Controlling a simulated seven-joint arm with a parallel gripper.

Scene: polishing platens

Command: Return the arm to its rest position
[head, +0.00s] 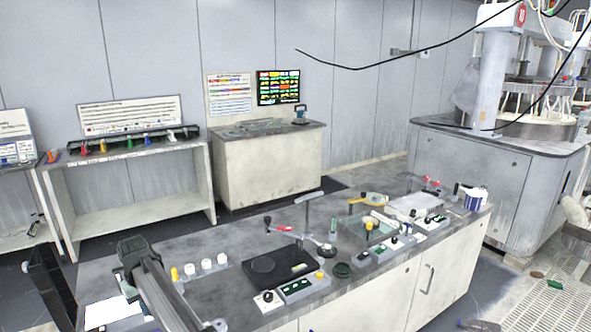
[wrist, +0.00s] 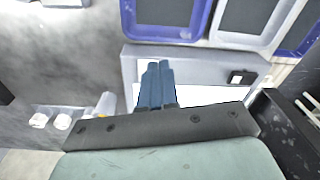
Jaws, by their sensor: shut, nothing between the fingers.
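My gripper (wrist: 156,84) shows in the wrist view as two blue fingers side by side, touching, with nothing between them. It is above a white sheet and a grey panel (wrist: 190,68); the height of the gap is hard to tell. In the head view part of my arm crosses the bottom left, over the near end of the bench (head: 240,238). I cannot make out the fingertips there.
White caps (head: 206,264) and a yellow piece (head: 174,274) stand beside my arm; the wrist view shows white caps (wrist: 62,122) too. A black plate unit (head: 284,266) and several fixtures fill the bench's middle. Blue-rimmed trays (wrist: 206,18) lie beyond the fingers.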

